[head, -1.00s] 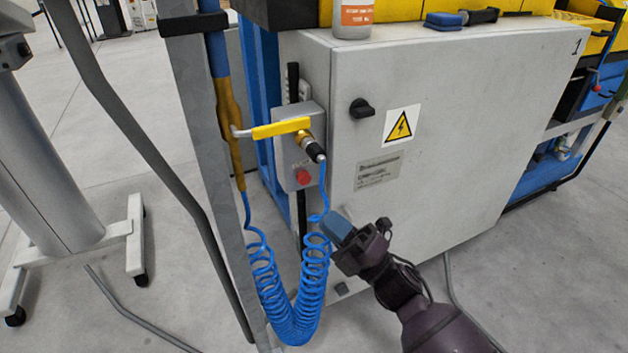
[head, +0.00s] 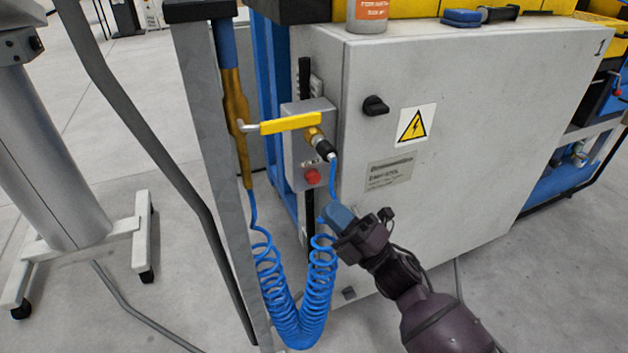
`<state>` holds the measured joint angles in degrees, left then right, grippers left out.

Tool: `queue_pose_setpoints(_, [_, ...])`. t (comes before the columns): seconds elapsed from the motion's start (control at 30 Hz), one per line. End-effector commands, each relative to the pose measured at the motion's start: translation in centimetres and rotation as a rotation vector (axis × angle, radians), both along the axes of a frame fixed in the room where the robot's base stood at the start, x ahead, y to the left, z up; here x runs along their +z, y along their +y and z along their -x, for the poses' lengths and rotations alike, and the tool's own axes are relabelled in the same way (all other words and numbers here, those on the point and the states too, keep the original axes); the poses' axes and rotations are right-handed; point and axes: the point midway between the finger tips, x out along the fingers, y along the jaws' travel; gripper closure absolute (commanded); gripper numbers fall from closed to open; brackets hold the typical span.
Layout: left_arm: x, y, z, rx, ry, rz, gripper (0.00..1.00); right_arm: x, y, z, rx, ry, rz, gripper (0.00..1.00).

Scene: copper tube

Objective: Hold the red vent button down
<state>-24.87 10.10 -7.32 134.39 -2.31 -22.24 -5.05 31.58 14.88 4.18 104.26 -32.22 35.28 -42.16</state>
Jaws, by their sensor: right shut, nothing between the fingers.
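The red vent button (head: 312,176) sits low on the front of a small grey box (head: 297,150) beside the large cabinet. It stands out from the box and nothing touches it. A yellow lever (head: 290,123) crosses the box above it, beside a brass and black fitting (head: 319,143). My right gripper (head: 335,212) is shut and empty, with blue fingertips. It shows below and slightly right of the button, apart from it in the picture. My left gripper is not in view.
A coiled blue hose (head: 300,310) hangs from the fitting, close to my right gripper's fingertips. A grey post (head: 215,130) stands left of the box. The grey cabinet (head: 480,130) with a black knob (head: 375,105) fills the right side.

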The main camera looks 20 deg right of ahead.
Motion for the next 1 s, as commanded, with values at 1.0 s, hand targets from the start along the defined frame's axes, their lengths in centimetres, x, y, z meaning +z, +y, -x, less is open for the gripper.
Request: queue_pose_setpoints(1.0, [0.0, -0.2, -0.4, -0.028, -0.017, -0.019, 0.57, 0.0, 0.2, -5.6, 0.000, 0.001, -0.001, 1.00])
